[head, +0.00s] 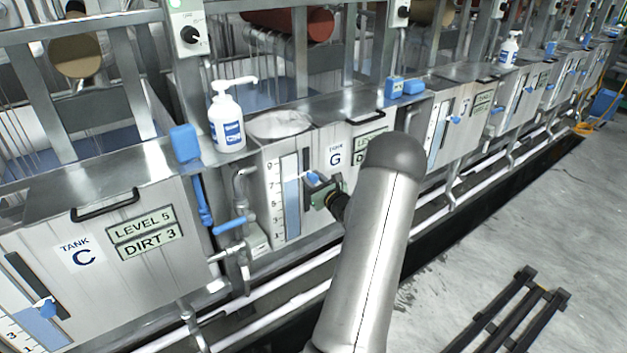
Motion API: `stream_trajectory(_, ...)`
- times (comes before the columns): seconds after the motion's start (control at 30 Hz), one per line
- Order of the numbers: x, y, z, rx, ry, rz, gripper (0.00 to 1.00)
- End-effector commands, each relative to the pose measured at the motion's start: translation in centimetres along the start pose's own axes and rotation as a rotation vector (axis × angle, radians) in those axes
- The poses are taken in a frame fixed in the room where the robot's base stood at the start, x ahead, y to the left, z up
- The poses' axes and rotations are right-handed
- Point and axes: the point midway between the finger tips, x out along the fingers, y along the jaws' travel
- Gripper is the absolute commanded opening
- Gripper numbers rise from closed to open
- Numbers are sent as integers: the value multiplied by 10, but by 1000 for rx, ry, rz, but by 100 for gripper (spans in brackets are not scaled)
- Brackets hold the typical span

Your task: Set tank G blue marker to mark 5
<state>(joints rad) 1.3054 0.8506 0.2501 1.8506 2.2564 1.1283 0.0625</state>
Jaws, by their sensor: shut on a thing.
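Tank G (336,153) is a steel tank with a "G" label in the middle of the head view. Its gauge (292,208) has a numbered white scale and a blue column beside a dark slot. The blue marker (313,178) sits at the slot, in the upper part of the gauge. My gripper (320,188) is shut on the blue marker, reaching in from the right. The exact mark beside the marker is too small to read surely. My arm hides part of tank G's level and dirt plate (368,142).
Tank C (95,265) stands at the left, with its own gauge and blue marker (46,308). A white pump bottle (226,118) stands on the ledge. Blue-handled valves and pipes (230,226) lie left of the gauge. A black rack (515,305) lies on the open floor.

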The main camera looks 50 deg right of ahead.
Motion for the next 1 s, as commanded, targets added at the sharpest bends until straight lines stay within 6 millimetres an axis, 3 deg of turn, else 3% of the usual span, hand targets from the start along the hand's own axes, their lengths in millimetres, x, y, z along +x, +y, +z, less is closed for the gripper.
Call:
stream_trajectory(0.4,0,11,-68,1,1,1,0)
stream_trajectory(0.77,-1,11,-70,1,2,0,0)
stream_trajectory(0.8,-1,11,-70,1,2,0,37)
stream_trajectory(0.83,-1,11,-70,1,2,0,45)
stream_trajectory(0.87,-1,11,-69,1,2,0,50)
stream_trajectory(1.0,0,11,-69,0,1,0,50)
